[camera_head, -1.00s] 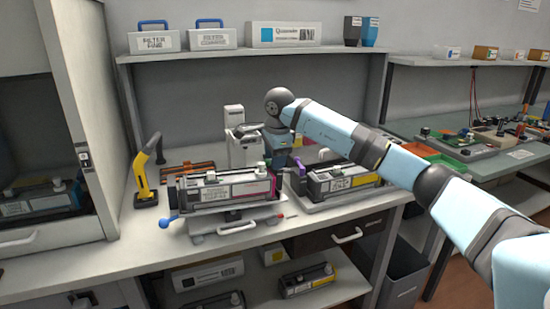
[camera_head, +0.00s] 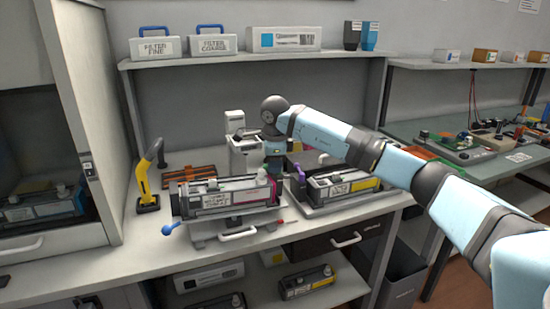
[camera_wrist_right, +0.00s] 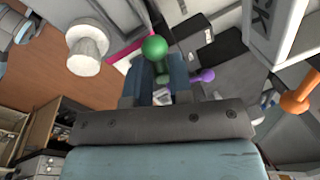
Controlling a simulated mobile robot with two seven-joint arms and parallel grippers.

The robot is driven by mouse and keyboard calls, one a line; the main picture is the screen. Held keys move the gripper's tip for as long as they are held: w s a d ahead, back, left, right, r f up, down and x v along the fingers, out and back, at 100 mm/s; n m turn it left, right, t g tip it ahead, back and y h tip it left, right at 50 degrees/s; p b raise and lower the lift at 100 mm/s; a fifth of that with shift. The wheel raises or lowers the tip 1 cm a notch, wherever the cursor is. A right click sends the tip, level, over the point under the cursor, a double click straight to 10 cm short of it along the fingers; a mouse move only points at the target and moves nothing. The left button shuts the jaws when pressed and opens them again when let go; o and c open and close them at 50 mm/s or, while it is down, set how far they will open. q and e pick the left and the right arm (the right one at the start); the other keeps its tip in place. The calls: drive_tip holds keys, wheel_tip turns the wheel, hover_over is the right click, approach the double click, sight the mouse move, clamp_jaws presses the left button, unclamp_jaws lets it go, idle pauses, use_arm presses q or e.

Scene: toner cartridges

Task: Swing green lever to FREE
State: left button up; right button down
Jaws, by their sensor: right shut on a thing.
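The green lever's ball end (camera_wrist_right: 154,46) shows in the right wrist view, between the fingertips of my right gripper (camera_wrist_right: 160,72). My right gripper is shut on it. No FREE marking is readable. My left gripper is not in view.
A purple lever (camera_head: 299,169) and a second cartridge unit with a yellow mark (camera_head: 342,187) stand close to the right. An orange knob (camera_wrist_right: 296,103) shows in the wrist view. A yellow-handled tool (camera_head: 148,180) stands left. A shelf with boxes (camera_head: 284,38) is behind.

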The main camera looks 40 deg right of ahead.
drive_tip(key=m+p, duration=0.2)
drive_tip(key=m, duration=0.1)
drive_tip(key=m+g+p, duration=0.1)
drive_tip(key=shift+w+d+r+m+h, duration=0.1)
drive_tip(key=shift+w+r+m+h, duration=0.15)
drive_tip(key=shift+w+m+h, duration=0.05)
drive_tip(key=m+p, duration=0.2)
drive_tip(key=m, duration=0.1)
drive_tip(key=shift+w+d+m+g+p, duration=0.2)
drive_tip(key=shift+m+g+p, duration=0.1)
drive_tip(key=shift+g+p, duration=0.1)
drive_tip(key=shift+d+f+m+p, duration=0.1)
drive_tip(key=shift+m+p, duration=0.4)
drive_tip(key=shift+m, duration=0.3)
drive_tip(key=shift+d+f+m+g+p, duration=0.15)
drive_tip(key=shift+m+g+p, duration=0.35)
drive_tip(key=shift+m, duration=0.7)
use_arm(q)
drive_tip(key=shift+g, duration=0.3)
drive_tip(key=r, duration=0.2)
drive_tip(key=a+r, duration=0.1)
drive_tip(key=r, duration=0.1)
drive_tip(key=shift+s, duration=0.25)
use_arm(e)
drive_tip(key=shift+m, duration=0.3)
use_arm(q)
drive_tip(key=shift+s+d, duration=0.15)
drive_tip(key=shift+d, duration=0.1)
